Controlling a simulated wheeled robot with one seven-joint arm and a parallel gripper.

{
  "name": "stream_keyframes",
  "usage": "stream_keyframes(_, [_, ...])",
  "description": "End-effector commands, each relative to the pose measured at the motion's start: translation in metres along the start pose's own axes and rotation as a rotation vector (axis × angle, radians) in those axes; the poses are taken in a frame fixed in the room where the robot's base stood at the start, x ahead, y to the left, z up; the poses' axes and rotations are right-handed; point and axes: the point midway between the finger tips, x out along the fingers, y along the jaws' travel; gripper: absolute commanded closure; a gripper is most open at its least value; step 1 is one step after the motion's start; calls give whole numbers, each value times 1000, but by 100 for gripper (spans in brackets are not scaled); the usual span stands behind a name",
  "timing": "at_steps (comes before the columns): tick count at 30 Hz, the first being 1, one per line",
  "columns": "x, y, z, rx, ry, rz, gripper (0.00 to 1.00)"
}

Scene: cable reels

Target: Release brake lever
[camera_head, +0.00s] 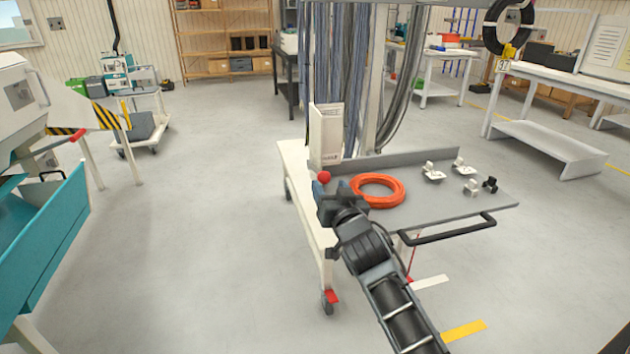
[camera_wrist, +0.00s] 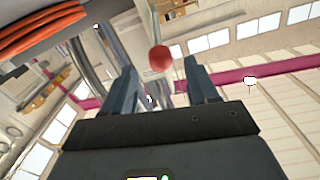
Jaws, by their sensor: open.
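A round red knob (camera_head: 324,176), which looks like the end of the brake lever, shows at the left end of the grey-topped cart. The red knob (camera_wrist: 160,58) also shows in the wrist view, between and just past the fingertips. My gripper (camera_head: 328,190) is right at the knob in the head view, partly hiding what is below it. In the wrist view my gripper (camera_wrist: 161,76) is open, with one finger on either side of the knob's line and nothing held. The lever's shaft is not clear in either view.
The cart's grey tray (camera_head: 435,200) carries an orange cable coil (camera_head: 378,190) and several small fittings. A white upright box (camera_head: 327,135) stands just behind the knob. A dark handle bar (camera_head: 450,232) runs along the cart's front. Open floor (camera_head: 200,240) lies to the left.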

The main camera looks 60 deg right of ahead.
Motion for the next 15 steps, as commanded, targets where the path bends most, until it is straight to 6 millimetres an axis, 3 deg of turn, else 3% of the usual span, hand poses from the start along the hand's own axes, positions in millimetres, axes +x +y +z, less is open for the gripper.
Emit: stream_keyframes(15, [67,0,-2,1,1,0,42])
